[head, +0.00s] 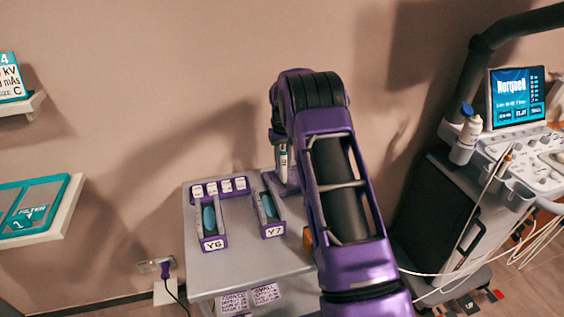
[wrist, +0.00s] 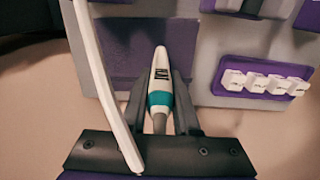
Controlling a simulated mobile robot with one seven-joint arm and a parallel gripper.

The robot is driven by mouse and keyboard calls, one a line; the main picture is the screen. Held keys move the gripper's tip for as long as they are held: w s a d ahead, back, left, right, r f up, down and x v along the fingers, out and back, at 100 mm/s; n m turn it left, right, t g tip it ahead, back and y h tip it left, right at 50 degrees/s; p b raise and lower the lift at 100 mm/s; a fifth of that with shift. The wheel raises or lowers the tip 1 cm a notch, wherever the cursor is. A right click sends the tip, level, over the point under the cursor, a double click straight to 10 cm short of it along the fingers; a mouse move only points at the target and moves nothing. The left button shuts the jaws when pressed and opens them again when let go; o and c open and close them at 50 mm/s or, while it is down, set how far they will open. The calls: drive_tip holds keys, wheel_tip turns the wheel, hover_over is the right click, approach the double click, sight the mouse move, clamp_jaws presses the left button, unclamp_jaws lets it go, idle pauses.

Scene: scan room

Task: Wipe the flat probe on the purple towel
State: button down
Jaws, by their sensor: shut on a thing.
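My gripper (wrist: 160,90) is shut on a white probe (wrist: 161,70) with a teal band and a dark label. The probe points away from me between the fingers. Its tip overlaps the purple towel (wrist: 118,45), a flat dark purple patch on the grey cart top. I cannot tell whether the tip touches it. In the head view the probe (head: 283,160) hangs about upright below my wrist, over the cart's back right. The towel (head: 285,187) is partly hidden there by my arm.
The grey cart (head: 240,272) bears purple holders labelled Y6 (head: 213,244) and Y7 (head: 273,230), and a rack of small white pieces (head: 219,187). A white cable (wrist: 105,85) crosses left of the probe. An ultrasound machine (head: 517,100) stands at right.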

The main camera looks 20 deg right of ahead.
drive_tip(key=shift+w+d, duration=0.2)
drive_tip(key=shift+d, duration=1.9)
drive_tip(key=shift+a, duration=0.15)
drive_tip(key=shift+s+a, duration=0.2)
drive_tip(key=shift+a, duration=1.95)
drive_tip(key=shift+d, duration=0.15)
drive_tip(key=shift+w+d+p, duration=0.2)
drive_tip(key=shift+d+p, duration=0.25)
drive_tip(key=shift+d, duration=1.7)
drive_tip(key=shift+r, duration=0.1)
wheel_tip(320, 180, up, 8)
drive_tip(key=p, duration=0.5)
